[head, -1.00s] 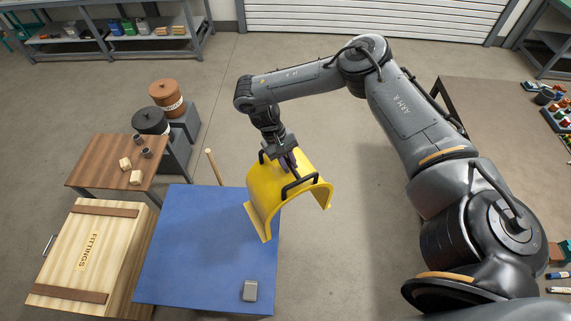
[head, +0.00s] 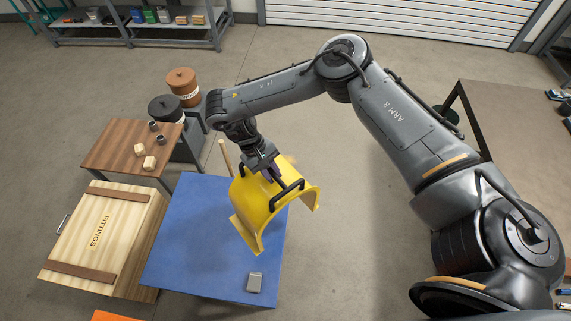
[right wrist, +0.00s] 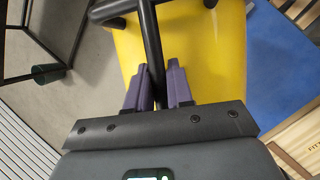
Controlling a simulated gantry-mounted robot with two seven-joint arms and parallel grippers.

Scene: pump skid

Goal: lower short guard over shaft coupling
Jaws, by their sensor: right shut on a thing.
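The short guard (head: 259,204) is a yellow arched cover with black bar handles on top. In the head view it is held in the air over the right side of the blue mat, tilted. My right gripper (head: 273,174) is shut on one of its black handles. In the right wrist view the purple fingers of my right gripper (right wrist: 160,88) close around the black handle bar, with the yellow guard (right wrist: 200,55) behind it. The shaft coupling is not visible in either view. My left gripper is not in view.
The blue-topped table (head: 195,240) carries a small grey block (head: 255,282). A wooden fittings crate (head: 105,235) and a brown table (head: 120,150) with cups and blocks stand at left. Two lidded drums (head: 182,85) stand behind. Bare floor lies right of the blue table.

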